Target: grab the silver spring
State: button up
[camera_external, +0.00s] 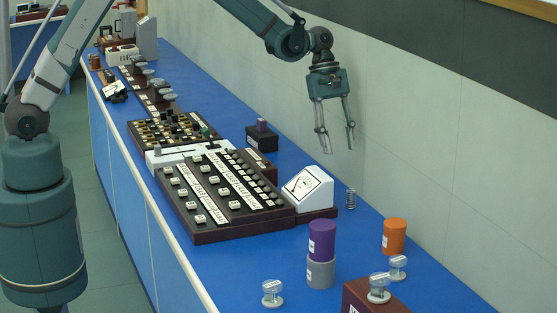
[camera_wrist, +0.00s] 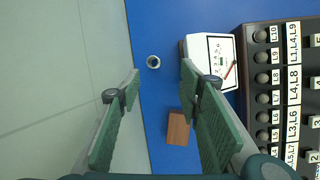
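The silver spring (camera_external: 350,199) is a small upright coil on the blue bench, just right of the white meter in the external view. In the wrist view the spring (camera_wrist: 153,62) shows from above as a small ring, ahead of the fingertips and between their lines. My gripper (camera_external: 338,143) is open and empty, held well above the bench and pointing down. In the wrist view its two green-padded fingers (camera_wrist: 160,82) stand wide apart with nothing between them.
A white meter (camera_external: 307,188) stands close beside the spring. A large control panel (camera_external: 227,192) lies left of it. Purple (camera_external: 322,240), grey (camera_external: 320,273) and orange (camera_external: 394,237) cylinders stand nearer the camera. The wall (camera_external: 440,170) runs along the bench's far edge, close to the spring.

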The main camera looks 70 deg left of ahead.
jog(key=n, duration=0.2)
send_over(351, 190)
jog(key=a, duration=0.3)
notch_tip(351, 190, down, 8)
jog(key=shift+w+g+h, duration=0.25)
jog(key=shift+g+h, duration=0.05)
jog(key=shift+g, duration=0.1)
jog(key=shift+d, duration=0.15)
jog(key=shift+x, duration=1.2)
jog(key=shift+x, duration=2.6)
jog(key=shift+s, duration=0.2)
jog(key=shift+c, duration=0.7)
jog(key=c, duration=0.7)
